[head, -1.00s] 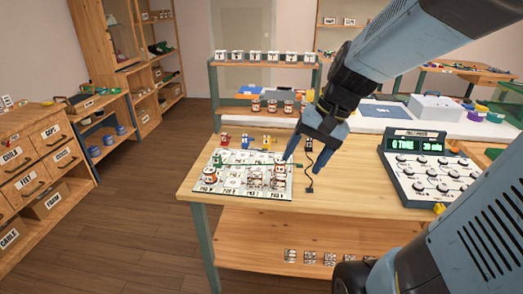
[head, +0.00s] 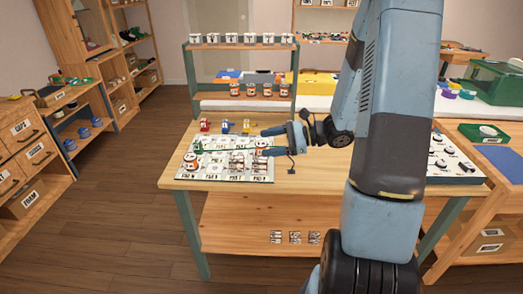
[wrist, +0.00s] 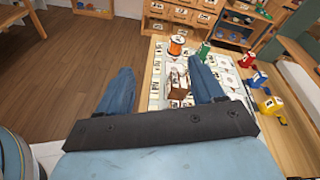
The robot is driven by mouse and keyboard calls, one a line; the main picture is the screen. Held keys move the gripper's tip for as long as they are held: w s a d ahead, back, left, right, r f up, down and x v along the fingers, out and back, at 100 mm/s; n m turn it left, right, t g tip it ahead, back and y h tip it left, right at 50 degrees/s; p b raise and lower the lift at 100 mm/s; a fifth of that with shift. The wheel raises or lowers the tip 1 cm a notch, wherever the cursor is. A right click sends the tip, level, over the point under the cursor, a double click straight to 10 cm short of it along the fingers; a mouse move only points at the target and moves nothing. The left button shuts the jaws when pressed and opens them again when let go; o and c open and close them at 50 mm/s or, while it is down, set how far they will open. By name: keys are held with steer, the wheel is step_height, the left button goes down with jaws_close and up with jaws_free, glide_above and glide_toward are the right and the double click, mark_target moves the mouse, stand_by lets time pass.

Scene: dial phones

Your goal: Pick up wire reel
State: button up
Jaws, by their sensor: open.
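In the wrist view, an orange reel (wrist: 176,45) stands upright beyond my fingertips, beside a green one (wrist: 203,50). My gripper (head: 268,142) is open and points left, low near the board's right side. Its blue fingers (wrist: 158,72) are spread and seem empty. Whether the near reel lies between them is unclear.
Red (head: 204,125), blue (head: 225,127) and yellow (head: 246,126) items stand behind the board. Several reels fill a shelf (head: 260,98) at the back.

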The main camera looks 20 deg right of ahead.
mark_target(260, 143)
steer(key=w+d+f+m+t+h, duration=0.1)
steer(key=w+d+f+m+t, duration=0.1)
steer(key=d+f+m+t, duration=0.1)
steer(key=w+d+f+m+t+h, duration=0.1)
steer(key=w+d+f+m+t, duration=0.1)
steer(key=d+f+m+t, duration=0.1)
steer(key=w+d+f+m+t+h, duration=0.1)
steer(key=w+d+f+m+t, duration=0.1)
steer(key=d+f+m+t, duration=0.1)
steer(key=shift+d+f+m, duration=0.25)
steer(key=shift+f+m, duration=0.1)
steer(key=shift+f, duration=0.35)
steer(key=shift+d+f+m, duration=0.25)
steer(key=shift+f+m, duration=0.1)
steer(key=shift+f, duration=0.35)
steer(key=shift+w+a+f, duration=0.1)
steer(key=shift+w+a, duration=0.05)
steer(key=shift+w, duration=0.1)
steer(key=x, duration=1.3)
steer(key=shift+w, duration=0.15)
steer(key=shift+c, duration=0.3)
steer(key=c, duration=0.7)
